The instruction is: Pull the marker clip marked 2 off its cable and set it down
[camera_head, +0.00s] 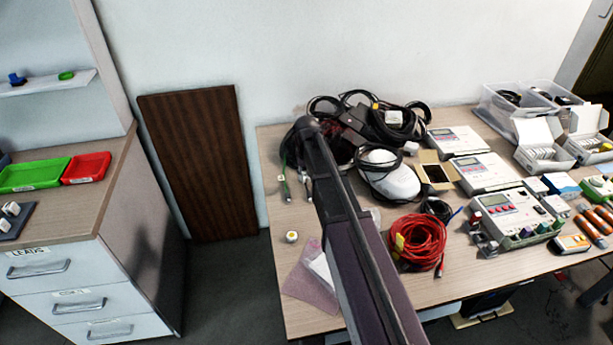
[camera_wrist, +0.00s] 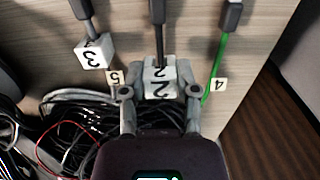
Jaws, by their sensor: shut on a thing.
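In the wrist view, the white marker clip marked 2 (camera_wrist: 160,86) sits between the two fingers of my gripper (camera_wrist: 160,93), which is shut on it. A dark cable with a black plug (camera_wrist: 157,12) runs down to the clip's upper edge. The clip still appears to be on that cable, though the fingers and clip hide the cable below.
A white clip marked 3 (camera_wrist: 93,52) hangs on a grey cable to the left. Tangled black cables (camera_wrist: 75,120) lie below. Bare wooden tabletop (camera_head: 276,215) shows at front left.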

